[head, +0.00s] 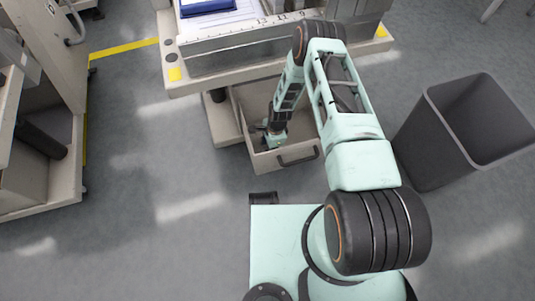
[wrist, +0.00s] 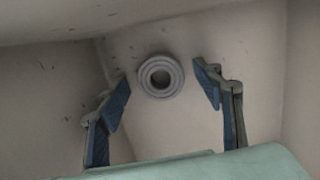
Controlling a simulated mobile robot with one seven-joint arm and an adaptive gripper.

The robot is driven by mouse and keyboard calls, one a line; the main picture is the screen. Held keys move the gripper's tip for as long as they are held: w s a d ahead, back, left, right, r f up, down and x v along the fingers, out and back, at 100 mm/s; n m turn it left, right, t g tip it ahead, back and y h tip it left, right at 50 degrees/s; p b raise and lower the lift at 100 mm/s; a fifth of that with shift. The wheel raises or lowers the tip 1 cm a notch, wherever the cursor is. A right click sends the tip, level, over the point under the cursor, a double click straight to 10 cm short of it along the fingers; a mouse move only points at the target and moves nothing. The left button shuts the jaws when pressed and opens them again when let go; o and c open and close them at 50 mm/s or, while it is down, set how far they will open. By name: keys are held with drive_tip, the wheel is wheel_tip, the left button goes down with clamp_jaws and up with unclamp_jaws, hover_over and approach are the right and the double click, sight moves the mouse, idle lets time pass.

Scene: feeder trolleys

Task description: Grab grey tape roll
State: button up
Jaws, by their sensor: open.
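The grey tape roll (wrist: 146,78) lies flat on the drawer floor in the wrist view, its round hole facing up. My gripper (wrist: 160,82) is open, with one blue-padded finger on each side of the roll in the picture and a gap on both sides. Nothing is held. In the head view my gripper (head: 272,130) reaches down into the pulled-out drawer (head: 286,158) of the trolley. The roll cannot be made out in the head view.
The drawer walls stand close around my gripper. The trolley top (head: 215,45) overhangs the back of the drawer. A dark grey bin (head: 430,145) stands to the right. Another trolley (head: 75,150) is at the left. The floor between is clear.

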drive_tip(key=c, duration=1)
